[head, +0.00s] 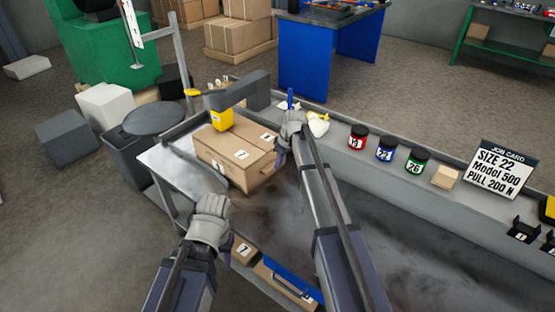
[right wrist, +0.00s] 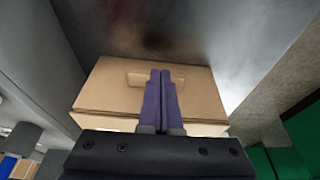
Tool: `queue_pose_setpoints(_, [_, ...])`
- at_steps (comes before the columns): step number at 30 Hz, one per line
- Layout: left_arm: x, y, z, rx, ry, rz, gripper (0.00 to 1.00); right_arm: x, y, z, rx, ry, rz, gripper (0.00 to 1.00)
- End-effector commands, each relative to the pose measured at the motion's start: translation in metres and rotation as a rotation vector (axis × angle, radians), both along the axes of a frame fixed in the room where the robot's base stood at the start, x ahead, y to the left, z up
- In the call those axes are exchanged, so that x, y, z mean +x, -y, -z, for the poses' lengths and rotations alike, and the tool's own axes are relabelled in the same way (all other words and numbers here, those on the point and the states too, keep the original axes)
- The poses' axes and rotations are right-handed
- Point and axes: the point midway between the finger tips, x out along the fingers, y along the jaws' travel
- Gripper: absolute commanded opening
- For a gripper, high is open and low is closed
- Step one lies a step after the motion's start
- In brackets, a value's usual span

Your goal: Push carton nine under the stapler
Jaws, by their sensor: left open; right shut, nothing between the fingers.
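A brown carton (head: 225,153) with white number labels sits on the metal bench by the stapler; its numbers are too small to read surely. The stapler (head: 238,92) is a grey arm with a yellow head, which shows over the carton's far left edge. My right gripper (head: 286,140) is shut and empty at the carton's right side. In the right wrist view its purple fingers (right wrist: 160,97) lie together in front of the carton (right wrist: 112,90); contact is hard to tell. My left gripper (head: 208,222) is open and empty, nearer the front, apart from the carton.
Red, blue and green jars (head: 386,148), a small tan block (head: 445,177) and a job card (head: 497,171) stand along the bench's back ledge. A carton marked 7 (head: 243,249) and a blue-handled box (head: 285,283) sit at the front edge.

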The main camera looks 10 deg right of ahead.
Motion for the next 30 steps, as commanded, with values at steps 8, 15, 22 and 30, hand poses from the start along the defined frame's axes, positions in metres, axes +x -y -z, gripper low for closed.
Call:
queue_pose_setpoints(8, [0.000, 0.000, -0.052, 0.000, 0.000, 0.000, 0.50, -0.009, 0.009, -0.052, 0.000, 0.000, 0.001, 0.00])
queue_pose_setpoints(15, [0.000, 0.000, -0.085, 0.000, 0.000, -0.001, 0.50, -0.017, 0.015, -0.085, 0.000, 0.000, 0.001, 0.00])
queue_pose_setpoints(22, [0.000, 0.000, -0.096, 0.000, 0.000, -0.001, 0.50, -0.020, 0.018, -0.096, 0.000, 0.000, 0.000, 0.00])
queue_pose_setpoints(30, [0.000, 0.000, -0.096, 0.000, 0.000, -0.001, 0.50, -0.022, 0.016, -0.096, 0.000, -0.002, 0.001, 0.00])
